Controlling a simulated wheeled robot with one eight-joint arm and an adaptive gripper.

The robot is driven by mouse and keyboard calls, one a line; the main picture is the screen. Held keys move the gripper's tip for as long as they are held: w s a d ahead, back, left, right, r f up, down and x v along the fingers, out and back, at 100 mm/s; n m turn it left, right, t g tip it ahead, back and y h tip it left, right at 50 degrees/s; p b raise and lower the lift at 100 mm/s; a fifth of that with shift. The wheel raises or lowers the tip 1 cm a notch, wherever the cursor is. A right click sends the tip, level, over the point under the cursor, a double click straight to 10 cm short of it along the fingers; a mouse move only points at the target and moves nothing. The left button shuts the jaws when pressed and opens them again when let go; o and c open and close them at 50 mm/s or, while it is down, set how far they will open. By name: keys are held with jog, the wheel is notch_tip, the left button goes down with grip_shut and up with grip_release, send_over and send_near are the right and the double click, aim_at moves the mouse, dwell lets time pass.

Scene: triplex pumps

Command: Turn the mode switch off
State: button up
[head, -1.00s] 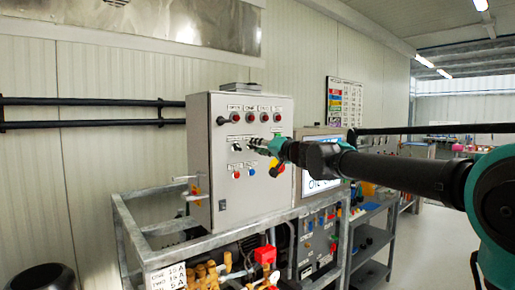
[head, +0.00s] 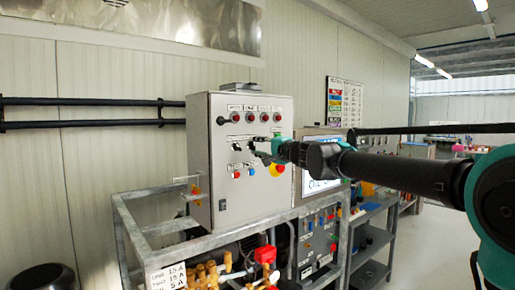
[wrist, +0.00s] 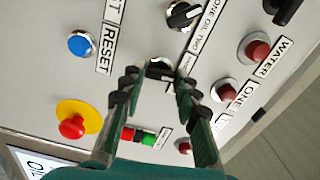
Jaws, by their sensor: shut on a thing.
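The mode switch (wrist: 160,69) appears to be the small dark knob on a round pale base between my fingertips in the wrist view. Its small label (wrist: 187,65) is too blurred to read for sure. My gripper (wrist: 156,86) is shut on this knob, one finger on each side, and the fingers hide part of it. In the head view my gripper (head: 266,157) is at the front of the grey control cabinet (head: 230,200), and the knob cannot be made out there.
A black selector (wrist: 184,15), a blue reset button (wrist: 81,44), a red stop button on yellow (wrist: 72,127) and red lamps (wrist: 257,49) surround my fingers. A metal frame (head: 165,257) stands below the cabinet. A screen (head: 318,180) is to its right.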

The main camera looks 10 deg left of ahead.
jog(key=shift+m, duration=0.6)
jog(key=o, duration=1.2)
jog(key=shift+c, duration=0.2)
jog(key=shift+d, duration=0.1)
jog(key=v, duration=1.2)
